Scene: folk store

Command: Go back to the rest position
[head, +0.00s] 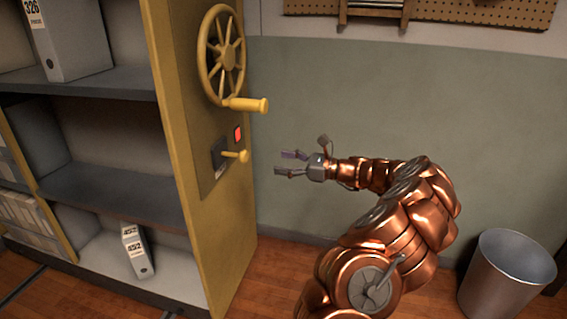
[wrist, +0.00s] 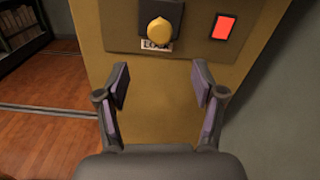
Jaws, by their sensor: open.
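My gripper (head: 283,163) is open and empty in the head view, to the right of the yellow shelf end panel (head: 215,255). In the wrist view my gripper (wrist: 162,88) shows both fingers spread apart in front of the panel, with nothing between them. The yellow lock knob (wrist: 159,32) is just beyond the fingertips, apart from them; it also shows as a yellow lever (head: 235,155) in the head view. My copper arm reaches in from the lower right.
A yellow handwheel (head: 228,58) with a handle (head: 248,105) juts out above the lever. A red light (wrist: 224,27) is lit beside the knob. Shelves with binders (head: 137,252) stand at the left. A metal bin (head: 507,270) stands at the lower right by the green wall (head: 400,95).

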